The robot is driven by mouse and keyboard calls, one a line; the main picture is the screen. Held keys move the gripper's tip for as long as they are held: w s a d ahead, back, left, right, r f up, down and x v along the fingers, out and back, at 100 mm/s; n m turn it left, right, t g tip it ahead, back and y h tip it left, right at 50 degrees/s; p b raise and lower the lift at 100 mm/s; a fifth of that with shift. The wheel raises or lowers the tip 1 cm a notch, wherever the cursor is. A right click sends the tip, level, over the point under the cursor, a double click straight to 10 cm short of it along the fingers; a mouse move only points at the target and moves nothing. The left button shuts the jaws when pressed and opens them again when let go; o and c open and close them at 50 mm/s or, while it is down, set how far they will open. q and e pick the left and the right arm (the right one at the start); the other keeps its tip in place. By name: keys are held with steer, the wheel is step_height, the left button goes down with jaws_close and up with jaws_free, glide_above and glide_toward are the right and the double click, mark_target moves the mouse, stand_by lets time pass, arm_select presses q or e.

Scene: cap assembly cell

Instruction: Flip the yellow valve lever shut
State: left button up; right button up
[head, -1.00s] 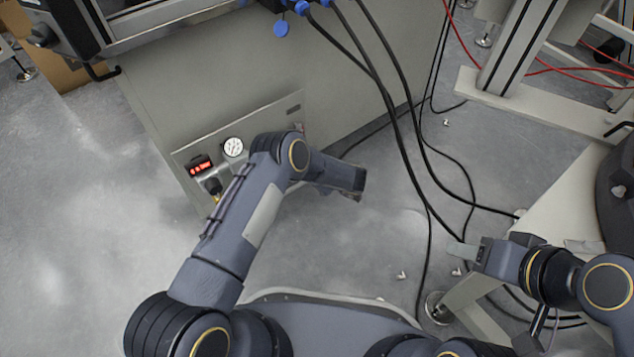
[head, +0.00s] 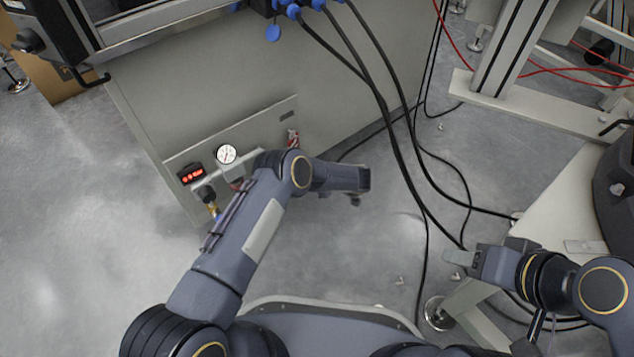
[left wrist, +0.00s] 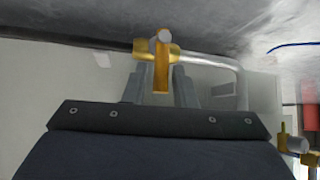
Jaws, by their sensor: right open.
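The yellow valve lever (left wrist: 161,75) shows in the left wrist view, below a brass valve body (left wrist: 172,51) with a round silver end. My left gripper (left wrist: 161,83) has its two grey fingers apart, one on each side of the lever, with narrow gaps visible. I cannot tell how deep the lever sits between them. In the head view my left arm hides the valve and the left fingers. My right gripper (head: 462,257) is open and empty at the lower right of the head view, away from the panel.
A grey cabinet panel carries a round gauge (head: 227,154) and a red-lit display (head: 191,174). A silver pipe (left wrist: 215,62) bends beside the valve, and a second brass fitting (left wrist: 297,145) is at the right. Black cables (head: 407,150) hang between the arms.

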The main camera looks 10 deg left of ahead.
arm_select(q)
steer(key=shift+o, duration=1)
steer(key=p+v, duration=0.3)
steer(key=v, duration=0.4)
steer(key=shift+d+r, duration=0.25)
steer(key=shift+r, duration=0.05)
steer(key=shift+s, duration=0.1)
